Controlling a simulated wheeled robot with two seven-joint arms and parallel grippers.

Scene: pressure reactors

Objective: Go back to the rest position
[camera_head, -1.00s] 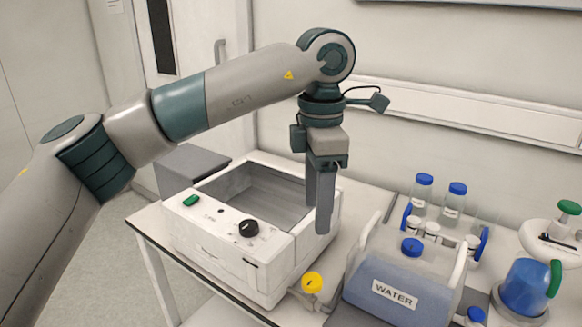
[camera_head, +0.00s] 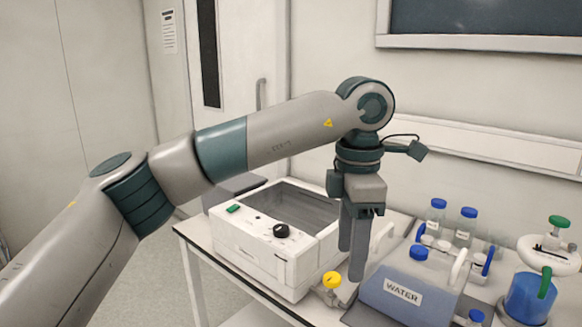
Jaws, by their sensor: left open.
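My left arm reaches in from the left across the view. My left gripper (camera_head: 352,262) hangs fingers down in front of the right end of the white water bath (camera_head: 258,257). Its jaws are open and empty, with a narrow gap between the two dark fingers. The fingers hide part of the bath's right side and the bench behind. The fingertips are close above the yellow-capped fitting (camera_head: 332,280) in the picture; I cannot tell whether they touch anything. My right gripper is not in view.
A blue WATER container (camera_head: 402,290) stands right of the gripper. Blue-capped bottles (camera_head: 465,228) stand behind it. The wall closes the back; open floor lies left.

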